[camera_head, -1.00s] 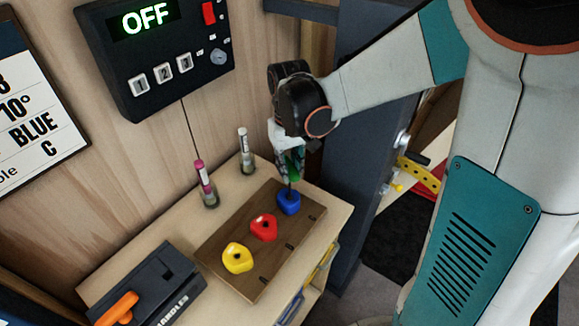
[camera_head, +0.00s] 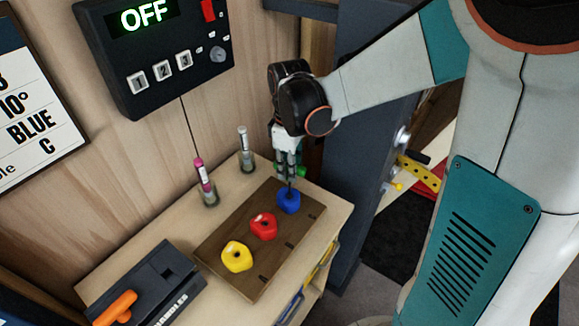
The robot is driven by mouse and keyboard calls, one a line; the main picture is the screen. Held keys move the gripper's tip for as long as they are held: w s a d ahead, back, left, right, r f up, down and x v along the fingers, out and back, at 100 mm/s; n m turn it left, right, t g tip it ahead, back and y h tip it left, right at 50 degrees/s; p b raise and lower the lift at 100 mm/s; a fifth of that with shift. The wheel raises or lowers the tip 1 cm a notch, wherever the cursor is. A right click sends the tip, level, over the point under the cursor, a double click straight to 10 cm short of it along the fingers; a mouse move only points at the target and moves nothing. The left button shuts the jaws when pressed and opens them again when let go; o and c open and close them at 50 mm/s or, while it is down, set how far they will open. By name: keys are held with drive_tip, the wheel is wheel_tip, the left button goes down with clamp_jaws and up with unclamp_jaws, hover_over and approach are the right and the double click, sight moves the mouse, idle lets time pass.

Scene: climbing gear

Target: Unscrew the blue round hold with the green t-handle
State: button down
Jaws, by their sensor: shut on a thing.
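The blue round hold (camera_head: 289,201) is on the dark wooden board (camera_head: 222,245), near the board's upper right end. My gripper (camera_head: 287,168) is directly above it, pointing down, shut on the green t-handle (camera_head: 302,171). The handle's green end sticks out to the right of my fingers. Its thin dark shaft runs down to the middle of the blue hold. My fingers hide most of the handle, and the shaft's tip is hidden in the hold.
A red hold (camera_head: 263,226) and a yellow hold (camera_head: 237,257) sit along the same board. Two small tubes (camera_head: 206,185) (camera_head: 245,150) stand behind it. A black case (camera_head: 150,290) with an orange handle is at lower left. A black control box (camera_head: 155,55) hangs on the wall.

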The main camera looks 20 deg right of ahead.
drive_tip(key=shift+n, duration=0.9)
drive_tip(key=n, duration=1.1)
drive_tip(key=shift+r+p, duration=1.05)
drive_tip(key=shift+r, duration=0.5)
